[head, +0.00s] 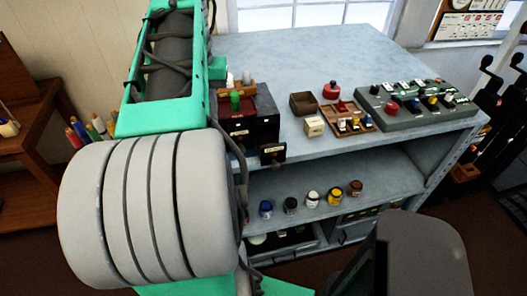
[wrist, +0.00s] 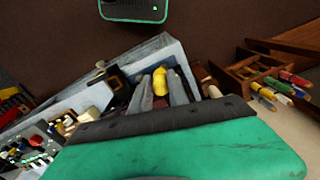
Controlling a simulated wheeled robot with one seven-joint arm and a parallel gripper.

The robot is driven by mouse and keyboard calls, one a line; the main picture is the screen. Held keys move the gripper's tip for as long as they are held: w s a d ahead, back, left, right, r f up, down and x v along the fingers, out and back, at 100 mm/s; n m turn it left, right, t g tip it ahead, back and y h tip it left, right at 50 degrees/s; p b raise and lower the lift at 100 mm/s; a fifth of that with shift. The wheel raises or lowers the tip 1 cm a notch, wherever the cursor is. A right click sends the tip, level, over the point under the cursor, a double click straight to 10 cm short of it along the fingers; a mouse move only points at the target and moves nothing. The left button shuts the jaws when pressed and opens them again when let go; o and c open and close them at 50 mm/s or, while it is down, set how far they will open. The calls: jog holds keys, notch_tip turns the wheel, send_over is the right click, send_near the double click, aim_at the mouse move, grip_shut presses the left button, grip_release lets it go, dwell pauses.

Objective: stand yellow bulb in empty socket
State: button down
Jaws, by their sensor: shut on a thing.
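My gripper (wrist: 162,88) shows in the wrist view. Its two grey fingers are shut on the yellow bulb (wrist: 161,79), whose rounded yellow top sticks out between them. In the head view my arm hides the gripper and the held bulb. A dark cabinet (head: 238,130) with a green bulb (head: 235,98) and pale pieces on top stands just right of my arm. A grey panel (head: 402,117) with coloured bulbs and switches sits at the right of the bench; it is at lower left in the wrist view (wrist: 30,150). I cannot tell which socket is empty.
On the bench (head: 285,60) are a wooden tray (head: 358,128) with small coloured pieces, a brown open box (head: 303,104), a cream box (head: 314,127) and a red object (head: 331,91). Several jars stand on the shelf below. Tall black levers (head: 489,88) are at the right. The bench's back is clear.

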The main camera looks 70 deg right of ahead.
jog(key=s+d+f+p, duration=0.1)
jog(key=s+d+f, duration=0.1)
jog(key=s+f, duration=0.1)
jog(key=s+d+f, duration=0.3)
jog(key=s, duration=0.2)
jog(key=s+d+f+p, duration=0.1)
jog(key=s+d+f, duration=0.2)
jog(key=s, duration=0.1)
jog(key=shift+s+d+f+p, duration=0.2)
jog(key=shift+s+f+p, duration=0.1)
jog(key=shift+s, duration=0.1)
notch_tip(320, 180, down, 3)
jog(key=shift+r+p, duration=0.15)
jog(key=shift+p, duration=0.25)
jog(key=shift+w+f, duration=0.1)
jog(key=shift+f, duration=0.2)
jog(key=c, duration=1.3)
grip_release()
jog(key=shift+o, duration=0.2)
